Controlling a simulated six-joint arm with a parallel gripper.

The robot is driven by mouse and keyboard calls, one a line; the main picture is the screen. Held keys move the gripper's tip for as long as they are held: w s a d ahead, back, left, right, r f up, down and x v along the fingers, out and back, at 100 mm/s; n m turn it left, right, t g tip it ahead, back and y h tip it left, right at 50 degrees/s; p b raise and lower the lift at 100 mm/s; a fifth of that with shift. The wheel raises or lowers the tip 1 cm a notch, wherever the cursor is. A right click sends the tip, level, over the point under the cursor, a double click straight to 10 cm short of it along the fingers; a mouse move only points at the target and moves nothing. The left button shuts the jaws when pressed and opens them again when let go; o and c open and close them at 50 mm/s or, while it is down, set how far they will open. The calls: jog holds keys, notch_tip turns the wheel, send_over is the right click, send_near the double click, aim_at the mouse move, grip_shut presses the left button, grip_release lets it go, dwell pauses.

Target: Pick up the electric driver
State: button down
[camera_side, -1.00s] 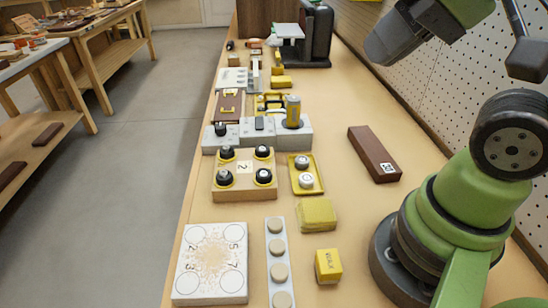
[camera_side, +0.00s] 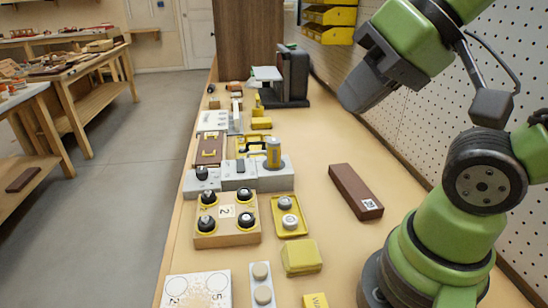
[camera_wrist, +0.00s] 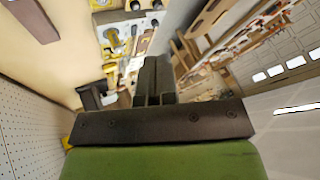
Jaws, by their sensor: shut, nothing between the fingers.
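I cannot single out the electric driver with certainty. A yellow cylinder with grey parts (camera_side: 273,152) stands upright in a grey block (camera_side: 268,176) mid-bench in the side view and may be it. A small orange-brown item (camera_side: 235,87) lies at the far end, too small to identify. My gripper (camera_side: 352,100) is raised above the right side of the bench, apart from all these things. In the wrist view my gripper (camera_wrist: 153,78) shows dark fingers together, with nothing between them.
A long brown box (camera_side: 355,190) lies on the right. A wooden block with black knobs (camera_side: 228,222), a yellow tray (camera_side: 290,216) and a yellow block (camera_side: 301,257) line the left and middle. A black stand (camera_side: 290,78) is at the back. Pegboard (camera_side: 500,90) borders the right.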

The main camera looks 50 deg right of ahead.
jog(key=c, duration=0.7)
grip_release()
jog(key=shift+o, duration=0.2)
jog(key=n+g+h, duration=0.2)
jog(key=g+h, duration=0.1)
send_over(277, 142)
jog(key=s, duration=0.2)
notch_tip(277, 142, down, 14)
jog(key=r, duration=0.1)
jog(key=x, duration=0.5)
jog(key=shift+s+a, duration=0.15)
jog(key=shift+s, duration=0.05)
jog(key=shift+a+x, duration=0.1)
jog(key=shift+x, duration=1.35)
jog(key=shift+a+x, duration=0.15)
jog(key=shift+x, duration=1.35)
